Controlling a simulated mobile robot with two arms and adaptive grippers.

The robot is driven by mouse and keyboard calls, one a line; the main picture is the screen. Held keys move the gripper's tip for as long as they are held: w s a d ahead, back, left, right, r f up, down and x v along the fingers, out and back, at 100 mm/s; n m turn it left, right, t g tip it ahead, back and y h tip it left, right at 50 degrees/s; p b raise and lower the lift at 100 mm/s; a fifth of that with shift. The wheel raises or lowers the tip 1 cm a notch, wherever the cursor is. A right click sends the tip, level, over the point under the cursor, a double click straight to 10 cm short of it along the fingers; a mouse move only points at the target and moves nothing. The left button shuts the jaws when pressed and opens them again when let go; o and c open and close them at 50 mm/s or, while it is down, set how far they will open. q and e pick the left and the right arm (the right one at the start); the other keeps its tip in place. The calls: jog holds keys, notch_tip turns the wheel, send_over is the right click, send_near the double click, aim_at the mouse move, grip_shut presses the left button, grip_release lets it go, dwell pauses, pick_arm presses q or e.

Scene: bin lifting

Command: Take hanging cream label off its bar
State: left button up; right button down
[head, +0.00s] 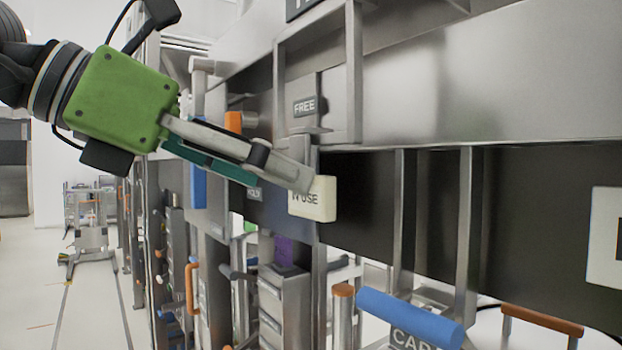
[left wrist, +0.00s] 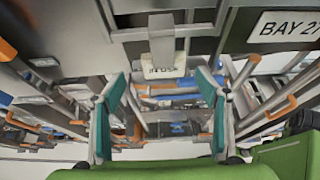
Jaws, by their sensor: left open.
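The cream label (head: 324,200) hangs on the grey frontage in the head view, its "USE" lettering partly covered by my finger. In the left wrist view the cream label (left wrist: 165,66) shows upside down, below the end of a grey metal bar (left wrist: 162,38). My left gripper (head: 278,180) reaches in from the left, and one fingertip overlaps the label's upper left in the picture. In the left wrist view my left gripper (left wrist: 160,88) is open, with teal pads either side of the label and a gap to each. Contact cannot be told. My right gripper is not in view.
A "FREE" plate (head: 304,107) sits above the label, beside a metal frame (head: 354,75). A blue handle (head: 408,316) and an orange handle (head: 542,321) stick out at lower right. A "BAY 27" sign (left wrist: 290,28) is at upper right in the wrist view.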

aim_at(309, 218)
pick_arm(q)
jog(key=p+x, duration=0.1)
jog(key=x, duration=0.2)
jog(key=p+x, duration=0.2)
jog(key=x, duration=0.1)
jog(key=shift+d+f, duration=0.2)
jog(key=shift+d, duration=0.15)
jog(key=shift+s+a, duration=0.1)
jog(key=shift+s, duration=0.05)
jog(key=c, duration=1.1)
